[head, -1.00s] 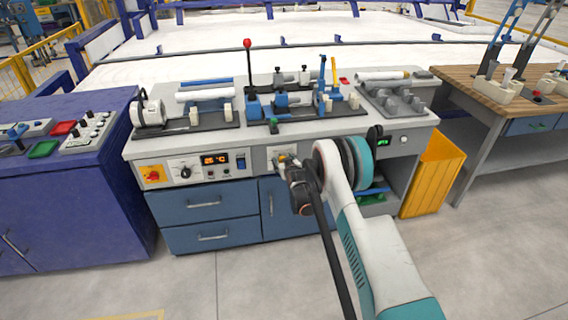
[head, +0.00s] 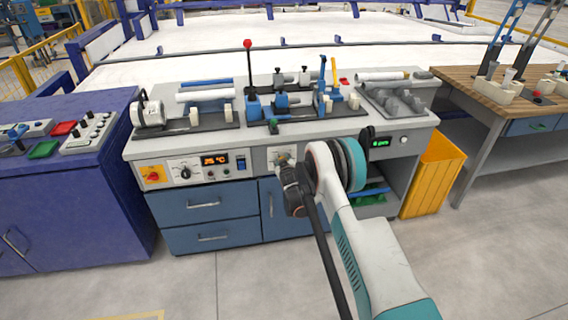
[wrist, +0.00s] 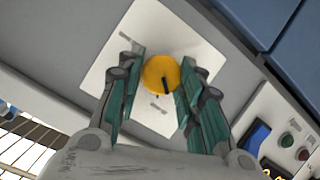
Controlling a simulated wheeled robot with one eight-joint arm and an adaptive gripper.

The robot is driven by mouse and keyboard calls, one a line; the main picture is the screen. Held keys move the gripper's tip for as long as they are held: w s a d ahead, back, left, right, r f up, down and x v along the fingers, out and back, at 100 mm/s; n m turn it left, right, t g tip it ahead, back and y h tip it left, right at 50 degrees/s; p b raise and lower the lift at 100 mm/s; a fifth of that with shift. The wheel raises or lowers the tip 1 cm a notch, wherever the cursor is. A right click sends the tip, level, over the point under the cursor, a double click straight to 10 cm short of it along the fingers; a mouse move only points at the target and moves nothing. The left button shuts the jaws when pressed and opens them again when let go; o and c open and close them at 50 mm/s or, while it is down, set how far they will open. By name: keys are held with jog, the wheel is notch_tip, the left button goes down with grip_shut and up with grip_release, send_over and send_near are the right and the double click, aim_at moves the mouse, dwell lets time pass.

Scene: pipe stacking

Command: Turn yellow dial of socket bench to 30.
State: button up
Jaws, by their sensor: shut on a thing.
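The yellow dial (wrist: 161,74) is a round knob with a dark pointer line, on a pale square plate (wrist: 118,60) in the wrist view. My gripper (wrist: 161,84) has its two green-padded fingers on either side of the dial and is shut on it. In the head view my gripper (head: 283,166) is at the front panel of the grey socket bench (head: 345,128), right of the orange display (head: 215,160). It mostly hides the dial there. The dial's scale marks are too small to read.
A black knob (head: 185,172) and a red switch on a yellow plate (head: 153,174) are further left on the panel. Blue drawers (head: 208,204) lie below. A yellow bin (head: 432,175) stands right of the bench. The floor in front is clear.

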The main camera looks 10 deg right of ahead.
jog(key=shift+a+f+n+t+h, duration=0.15)
jog(key=shift+n+t+h, duration=0.1)
jog(key=shift+n+h, duration=0.85)
jog(key=shift+a+n+t+h, duration=0.2)
jog(key=shift+n+h, duration=0.4)
jog(key=shift+n, duration=1)
jog(key=shift+d, duration=0.1)
jog(key=o, duration=1.1)
jog(key=shift+c, duration=0.2)
jog(key=shift+s, duration=0.1)
jog(key=v, duration=1.1)
jog(key=shift+s+a, duration=0.25)
jog(key=shift+s, duration=0.1)
